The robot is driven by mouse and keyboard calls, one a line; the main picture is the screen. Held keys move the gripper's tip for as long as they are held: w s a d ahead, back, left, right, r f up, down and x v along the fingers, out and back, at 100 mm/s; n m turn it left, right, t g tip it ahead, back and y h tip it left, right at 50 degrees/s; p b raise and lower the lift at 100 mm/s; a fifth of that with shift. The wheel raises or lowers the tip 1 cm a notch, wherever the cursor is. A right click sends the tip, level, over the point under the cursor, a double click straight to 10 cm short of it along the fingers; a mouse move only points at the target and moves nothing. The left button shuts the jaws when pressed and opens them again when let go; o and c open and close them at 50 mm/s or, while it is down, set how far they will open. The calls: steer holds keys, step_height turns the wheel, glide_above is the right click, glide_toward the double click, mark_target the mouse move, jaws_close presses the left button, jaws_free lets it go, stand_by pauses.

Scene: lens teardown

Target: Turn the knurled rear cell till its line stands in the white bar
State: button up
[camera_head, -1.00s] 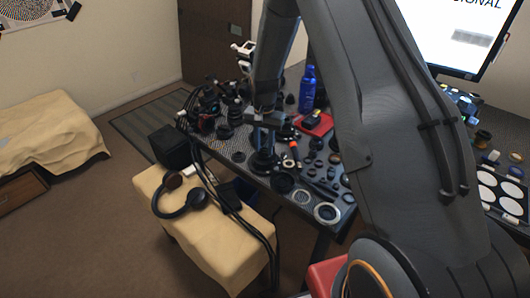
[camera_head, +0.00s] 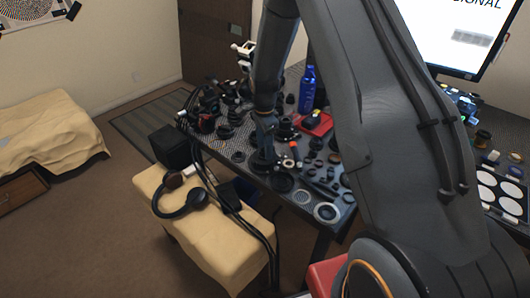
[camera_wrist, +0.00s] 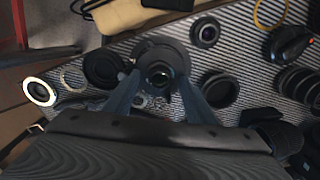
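The lens with its rear cell (camera_wrist: 160,70) stands on the dark striped bench, seen nearly end-on in the wrist view as dark rings around greenish glass. In the head view its wide dark base (camera_head: 262,163) shows under my gripper (camera_head: 264,140). In the wrist view the two fingers of my gripper (camera_wrist: 160,84) straddle the cell, one on each side. I cannot tell whether the fingertips touch it or stand slightly apart. The knurling, the cell's line and the white bar cannot be made out.
Dark rings and caps lie close around the lens, including a black cap (camera_wrist: 103,68) and a small lens (camera_wrist: 207,32). Two pale rings (camera_head: 327,212) (camera_head: 301,197) lie near the bench's front corner. A blue bottle (camera_head: 307,90) stands behind.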

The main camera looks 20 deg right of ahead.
step_height(320, 180, up, 7)
steer(key=shift+f+b, duration=0.1)
steer(key=shift+b, duration=0.95)
steer(key=shift+r, duration=0.45)
steer(key=s+r+n, duration=0.3)
steer(key=s+n, duration=0.5)
steer(key=s, duration=0.5)
steer(key=s+r+n+t, duration=0.1)
steer(key=s+r+n, duration=0.3)
steer(key=s+n, duration=0.4)
steer(key=s, duration=0.5)
steer(key=shift+r+n, duration=0.2)
steer(key=shift+n, duration=0.1)
